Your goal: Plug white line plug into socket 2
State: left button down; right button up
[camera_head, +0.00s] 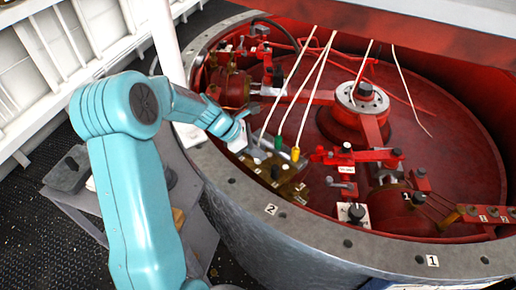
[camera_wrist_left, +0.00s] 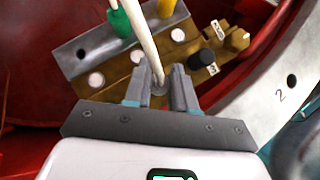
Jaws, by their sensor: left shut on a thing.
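My left gripper (camera_head: 258,154) reaches over the drum rim from the left. It is shut on the white line plug (camera_wrist_left: 158,86), which sits between the fingertips in the left wrist view (camera_wrist_left: 160,92); the fingers hide most of the plug. Its white line runs upward. I cannot tell which is socket 2, or whether the plug touches the block. My right gripper is not in view.
A green plug (camera_wrist_left: 121,22) and a yellow plug (camera_wrist_left: 166,8) stand at the block's far side, with white lines rising. A black knob (camera_wrist_left: 202,57) is right of the fingers. Red levers (camera_head: 345,156) and the grey rim (camera_head: 330,228) surround the area.

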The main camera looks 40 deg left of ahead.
pick_arm(q)
jog(key=shift+f, duration=0.3)
dwell(0.5)
jog(key=c, duration=0.8)
grip_release()
jog(key=shift+c, duration=0.2)
jog(key=v, duration=1.6)
jog(key=shift+r+p, duration=0.2)
jog(key=shift+p, duration=0.25)
